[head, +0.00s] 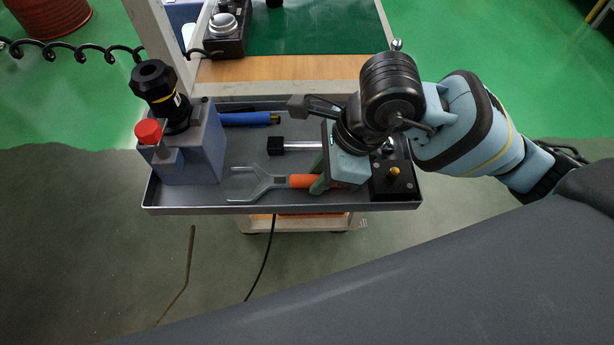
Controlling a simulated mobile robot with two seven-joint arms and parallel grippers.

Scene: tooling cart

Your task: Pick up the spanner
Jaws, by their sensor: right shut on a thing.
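The spanner (252,184) has a grey forked, open-ended head and an orange handle. It is over the front middle of the grey tray (290,203), with its head pointing left. My right gripper (318,183) comes in from the right, above the tray, and is shut on the orange handle. The gripper body hides part of the handle and the closing point of the jaws. I cannot tell whether the spanner touches the tray floor. My left gripper is not in view.
A blue-grey block (205,150) with a black cylinder and red knob stands at the tray's left. A blue tool (248,119) and a black-headed metal rod (290,146) lie behind the spanner. A black box (390,181) with a yellow knob stands at right.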

